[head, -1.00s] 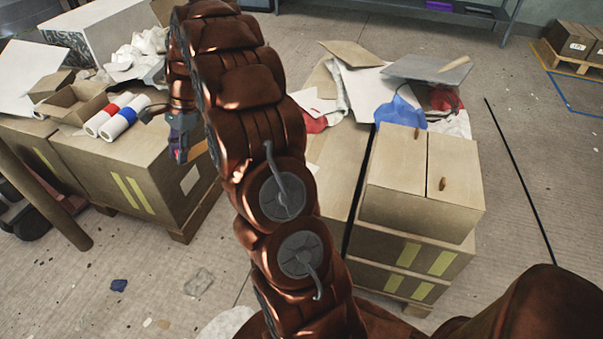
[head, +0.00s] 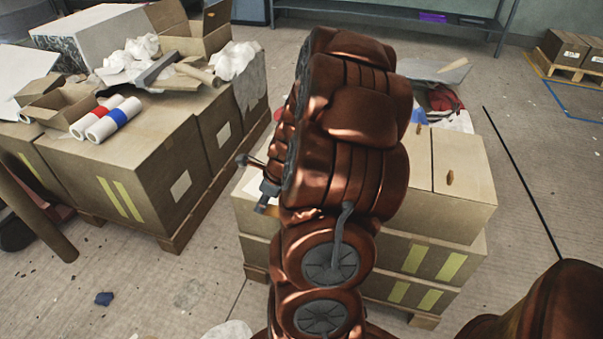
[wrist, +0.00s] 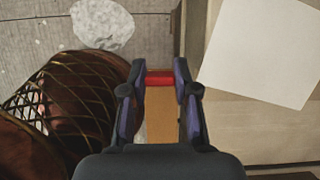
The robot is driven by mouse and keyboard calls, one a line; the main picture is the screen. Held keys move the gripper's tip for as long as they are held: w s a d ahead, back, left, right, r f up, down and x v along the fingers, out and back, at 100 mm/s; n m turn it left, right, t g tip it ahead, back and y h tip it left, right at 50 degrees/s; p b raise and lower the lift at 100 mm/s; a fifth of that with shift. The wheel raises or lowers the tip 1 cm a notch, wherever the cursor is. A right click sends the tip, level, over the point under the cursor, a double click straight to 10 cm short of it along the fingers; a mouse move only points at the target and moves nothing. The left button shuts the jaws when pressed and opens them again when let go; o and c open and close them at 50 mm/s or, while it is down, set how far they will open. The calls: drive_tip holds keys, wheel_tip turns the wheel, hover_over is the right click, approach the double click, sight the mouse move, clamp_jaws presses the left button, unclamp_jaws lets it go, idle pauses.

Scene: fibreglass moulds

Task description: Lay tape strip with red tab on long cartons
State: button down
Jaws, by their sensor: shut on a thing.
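My gripper (head: 264,199) hangs at the left end of the stacked cartons (head: 465,205) in the head view, partly hidden by my arm. In the wrist view my gripper (wrist: 158,80) is shut on the red tab (wrist: 158,77) of the tape strip. The orange-brown tape strip (wrist: 160,118) shows between the fingers, and a small orange bit of it shows in the head view. The carton top (wrist: 235,125) lies to the right of the fingers in the wrist view, with a white sheet (wrist: 262,50) on it. I cannot tell whether the strip touches a carton.
Another carton stack (head: 165,150) stands on a pallet at left. It carries a red-banded roll (head: 97,117), a blue-banded roll (head: 114,119), open boxes and crumpled paper. Loose sheets (head: 435,70) lie behind the right stack.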

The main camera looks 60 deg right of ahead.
drive_tip(key=shift+s+f, duration=0.25)
drive_tip(key=shift+f, duration=0.05)
drive_tip(key=shift+d, duration=0.15)
drive_tip(key=b, duration=0.2)
hover_over(255, 184)
drive_tip(key=s, duration=0.2)
drive_tip(key=shift+w+d+f, duration=0.1)
drive_tip(key=shift+w+f, duration=0.1)
drive_tip(key=shift+f, duration=0.6)
drive_tip(key=shift+f+b, duration=0.35)
drive_tip(key=shift+f, duration=1.35)
drive_tip(key=shift+f, duration=0.1)
drive_tip(key=c, duration=0.9)
unclamp_jaws()
drive_tip(key=shift+o, duration=0.2)
